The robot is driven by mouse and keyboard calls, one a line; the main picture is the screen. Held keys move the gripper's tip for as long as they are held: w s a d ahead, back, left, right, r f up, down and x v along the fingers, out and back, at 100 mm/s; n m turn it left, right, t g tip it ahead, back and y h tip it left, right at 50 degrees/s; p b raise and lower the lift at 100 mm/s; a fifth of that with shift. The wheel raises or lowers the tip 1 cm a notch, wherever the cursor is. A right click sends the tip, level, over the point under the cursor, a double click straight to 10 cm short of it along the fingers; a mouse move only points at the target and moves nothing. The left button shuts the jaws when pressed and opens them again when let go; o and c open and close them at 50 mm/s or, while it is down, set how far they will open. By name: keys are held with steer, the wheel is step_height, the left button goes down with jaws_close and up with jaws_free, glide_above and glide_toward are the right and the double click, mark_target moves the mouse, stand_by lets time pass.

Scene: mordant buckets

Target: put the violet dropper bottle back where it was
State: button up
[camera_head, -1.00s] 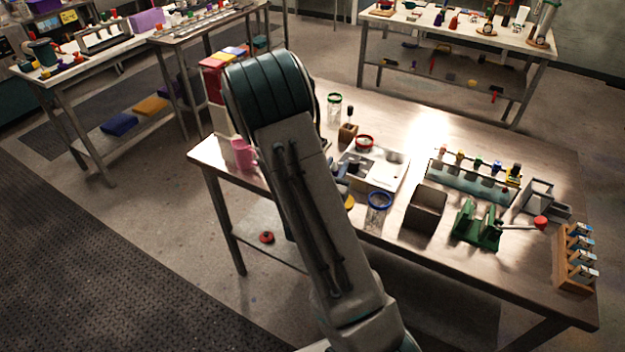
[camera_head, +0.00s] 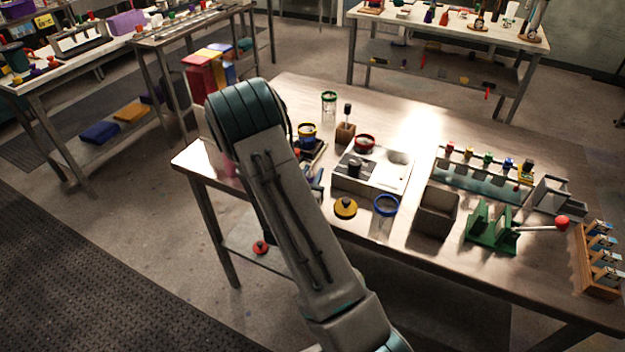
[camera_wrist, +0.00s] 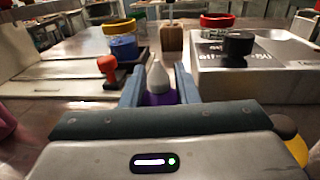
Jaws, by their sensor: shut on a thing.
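The violet dropper bottle (camera_wrist: 160,98) shows in the wrist view between the fingers of my gripper (camera_wrist: 160,88), its pale cone tip pointing up. The fingers are shut on it, one on each side. The bottle looks upright; its lower part is hidden behind the gripper body, so I cannot tell whether it touches the table. In the head view my arm hides the bottle and most of my gripper (camera_head: 315,184), whose bluish fingers show just right of the arm at the table's front part.
Beyond the gripper stand a blue jar with a yellow rim (camera_wrist: 122,40), a red-handled stamp-like thing (camera_wrist: 108,70) and a wooden block (camera_wrist: 172,40). A grey box with a black knob (camera_wrist: 238,48) is close on the right. A yellow knob-like thing (camera_head: 345,208) lies near the front edge.

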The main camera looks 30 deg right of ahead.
steer(key=shift+f, duration=0.35)
steer(key=shift+f, duration=0.2)
steer(key=o, duration=1)
steer(key=shift+d, duration=0.1)
steer(key=shift+r, duration=0.15)
